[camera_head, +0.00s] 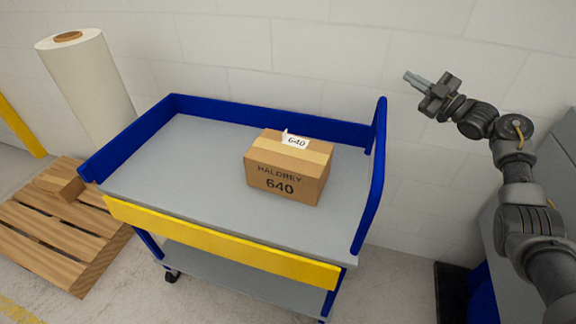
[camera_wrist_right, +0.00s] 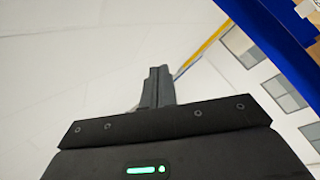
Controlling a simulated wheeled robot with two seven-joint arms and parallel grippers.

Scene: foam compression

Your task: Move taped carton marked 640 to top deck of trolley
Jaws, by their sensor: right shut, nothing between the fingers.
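The taped carton marked 640 (camera_head: 285,175) sits upright on the grey top deck of the trolley (camera_head: 190,165), toward its right end. Tape runs over its top and a white 640 label stands at its upper edge. The trolley has blue rails and a yellow front bar. My right gripper (camera_head: 412,79) is shut and empty, raised to the right of the trolley and apart from the carton. Its closed fingers also show in the right wrist view (camera_wrist_right: 157,87). My left gripper is not in view.
A white roll (camera_head: 85,80) stands at the back left. A wooden pallet (camera_head: 60,225) with a wood block lies on the floor left of the trolley. The trolley's lower shelf (camera_head: 240,280) looks bare where visible. A white block wall stands behind. The deck's left part is clear.

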